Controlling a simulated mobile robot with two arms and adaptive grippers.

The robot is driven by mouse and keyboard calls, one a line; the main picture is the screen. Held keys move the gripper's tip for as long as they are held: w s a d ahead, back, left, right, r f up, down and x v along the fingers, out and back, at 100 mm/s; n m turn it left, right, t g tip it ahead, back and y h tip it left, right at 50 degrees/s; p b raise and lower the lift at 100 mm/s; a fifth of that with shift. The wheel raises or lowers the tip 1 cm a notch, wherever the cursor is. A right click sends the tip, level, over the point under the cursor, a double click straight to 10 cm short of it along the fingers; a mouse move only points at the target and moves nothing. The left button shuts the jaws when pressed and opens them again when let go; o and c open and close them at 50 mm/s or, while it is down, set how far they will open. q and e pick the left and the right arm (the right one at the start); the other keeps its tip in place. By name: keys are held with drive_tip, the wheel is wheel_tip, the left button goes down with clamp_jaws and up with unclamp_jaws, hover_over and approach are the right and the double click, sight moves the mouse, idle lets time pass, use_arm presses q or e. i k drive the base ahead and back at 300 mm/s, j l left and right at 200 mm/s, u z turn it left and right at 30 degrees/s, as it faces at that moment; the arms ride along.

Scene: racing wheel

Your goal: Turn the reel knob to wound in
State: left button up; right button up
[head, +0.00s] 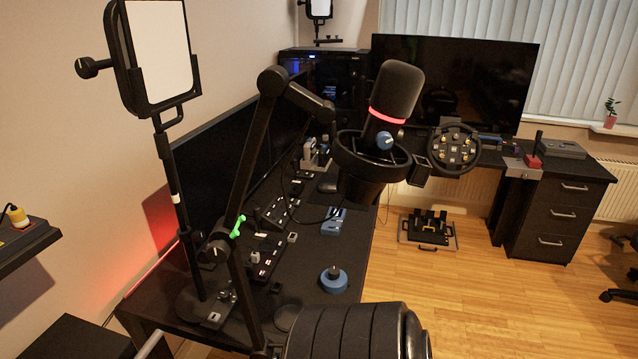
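I cannot tell for sure which knob is the reel knob. A round blue base with a dark knob (334,279) sits on the black desk near its right edge. A yellow knob (17,217) stands on a dark box at the far left. A small blue knob (384,140) is on the front of the microphone (397,92). The settings of these knobs are too small to read. Neither of my grippers shows in the head view.
The black desk (345,245) holds small switch panels and a boom arm (245,190). A tall light panel (158,50) stands at the left. A racing wheel (454,150) and pedals (428,228) are further back. A dark ribbed object (350,332) fills the bottom middle.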

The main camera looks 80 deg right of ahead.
sight(334, 272)
drive_tip(key=z, duration=2.55)
drive_tip(key=l+u, duration=0.15)
